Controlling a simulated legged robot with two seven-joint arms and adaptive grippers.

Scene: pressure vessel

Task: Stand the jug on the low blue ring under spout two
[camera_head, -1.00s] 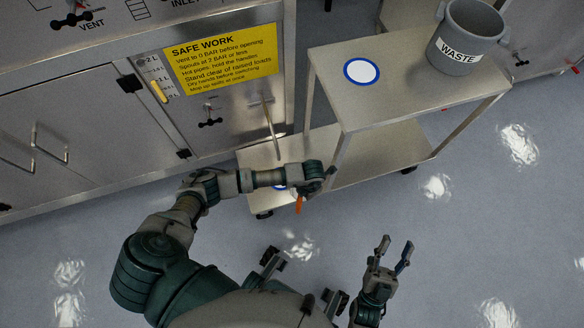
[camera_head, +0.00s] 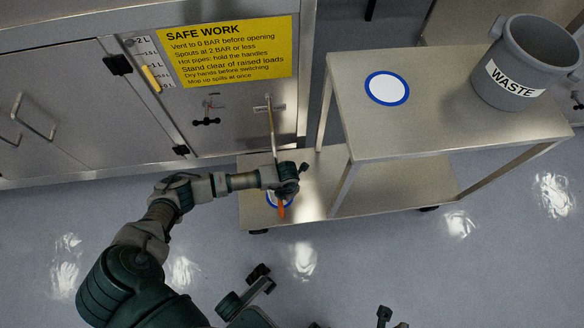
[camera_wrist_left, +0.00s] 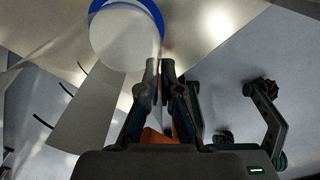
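The jug shows in the left wrist view as a clear body with dark curved marks (camera_wrist_left: 66,90); its orange handle (camera_head: 282,209) shows in the head view. My left gripper (camera_head: 291,180) is closed around the handle, with orange between its fingers in the left wrist view (camera_wrist_left: 160,72). The low blue ring (camera_head: 270,203) lies on the lower shelf, partly hidden by my left gripper; a blue ring with a white middle (camera_wrist_left: 160,12) fills the top of the wrist view. I cannot tell whether the jug touches the shelf. A thin spout pipe (camera_head: 271,128) hangs above. My right gripper (camera_head: 393,318) shows only spread fingertips.
The upper shelf (camera_head: 430,125) holds a second blue ring (camera_head: 370,92) and a grey waste bucket (camera_head: 526,62). A cart leg (camera_head: 345,188) stands right of my left gripper. The steel cabinet (camera_head: 70,120) with a valve (camera_head: 206,113) is behind. Floor in front is clear.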

